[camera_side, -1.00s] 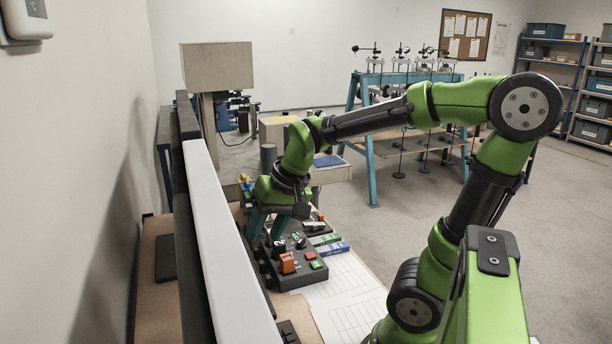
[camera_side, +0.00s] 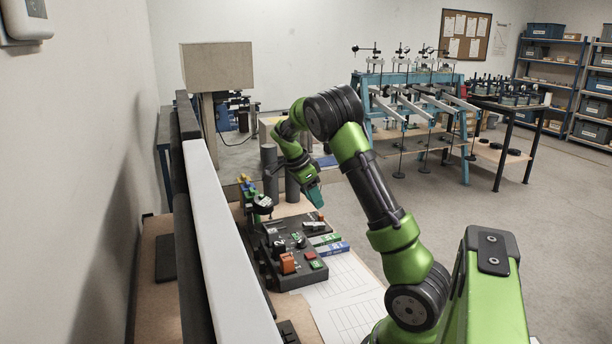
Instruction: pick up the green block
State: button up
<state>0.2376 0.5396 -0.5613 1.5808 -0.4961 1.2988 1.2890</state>
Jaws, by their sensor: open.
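A flat green block (camera_side: 325,239) with pale marks lies on the bench, directly behind a similar blue block (camera_side: 332,248) and right of the dark control panel. My gripper (camera_side: 318,198) has teal fingers and is in the air above and behind the green block, clear of it. Its fingers point down and to the right and overlap in this view, so the gap between them is hard to see. Nothing shows held in it.
The dark panel (camera_side: 290,279) carries an orange lever part (camera_side: 288,262) and red and green pieces. Dark cylinders (camera_side: 270,170) stand behind it. A long white-topped barrier (camera_side: 215,225) runs along the left. Printed white sheets (camera_side: 345,290) lie flat at front right.

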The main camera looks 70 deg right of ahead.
aim_at(331, 237)
jog(key=x, duration=1.4)
jog(key=shift+f, duration=0.45)
jog(key=shift+w, duration=0.1)
grip_shut()
notch_tip(331, 237, up, 10)
notch_tip(331, 237, down, 10)
jog(key=shift+r, duration=0.1)
dwell(0.4)
